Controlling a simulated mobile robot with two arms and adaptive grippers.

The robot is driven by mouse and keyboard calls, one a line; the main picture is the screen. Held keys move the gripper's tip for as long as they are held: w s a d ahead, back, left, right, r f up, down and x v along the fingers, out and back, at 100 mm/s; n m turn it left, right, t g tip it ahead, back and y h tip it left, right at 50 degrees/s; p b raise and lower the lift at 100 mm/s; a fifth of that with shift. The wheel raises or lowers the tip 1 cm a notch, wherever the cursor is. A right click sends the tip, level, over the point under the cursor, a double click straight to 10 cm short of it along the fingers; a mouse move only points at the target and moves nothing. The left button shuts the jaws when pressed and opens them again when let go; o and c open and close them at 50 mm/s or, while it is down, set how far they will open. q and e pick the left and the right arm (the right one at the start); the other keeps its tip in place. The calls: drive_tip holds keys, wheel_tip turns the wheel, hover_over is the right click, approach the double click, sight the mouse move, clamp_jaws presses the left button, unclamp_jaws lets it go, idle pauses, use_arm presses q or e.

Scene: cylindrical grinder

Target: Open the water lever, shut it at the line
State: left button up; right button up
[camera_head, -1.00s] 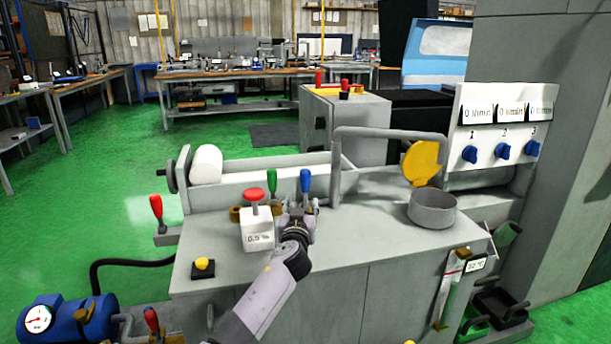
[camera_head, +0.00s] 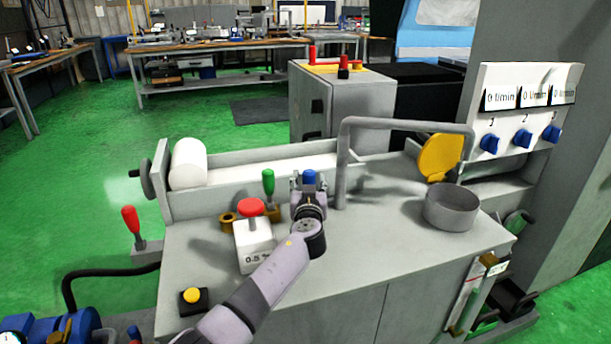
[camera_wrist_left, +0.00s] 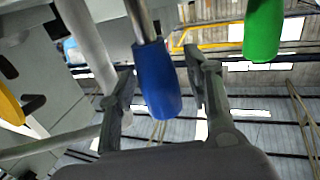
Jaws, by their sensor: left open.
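The blue-handled lever (camera_head: 309,176) stands on the grinder's table, to the right of the green-handled lever (camera_head: 268,182). My left gripper (camera_head: 308,187) is open at the blue handle. In the left wrist view the blue handle (camera_wrist_left: 158,82) is between the two spread fingers of my left gripper (camera_wrist_left: 164,75), with gaps showing on both sides. The green handle (camera_wrist_left: 263,30) is off to the right there. A round grey pot (camera_head: 450,209) stands under the end of a bent grey pipe (camera_head: 344,160). I see no line on the pot. My right gripper is out of view.
A yellow button (camera_head: 192,296) is at the front left corner. A yellow disc (camera_head: 439,157) stands behind the pot. Three blue knobs (camera_head: 522,138) sit under flow displays at right.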

use_arm(q)
clamp_jaws()
idle(0.7)
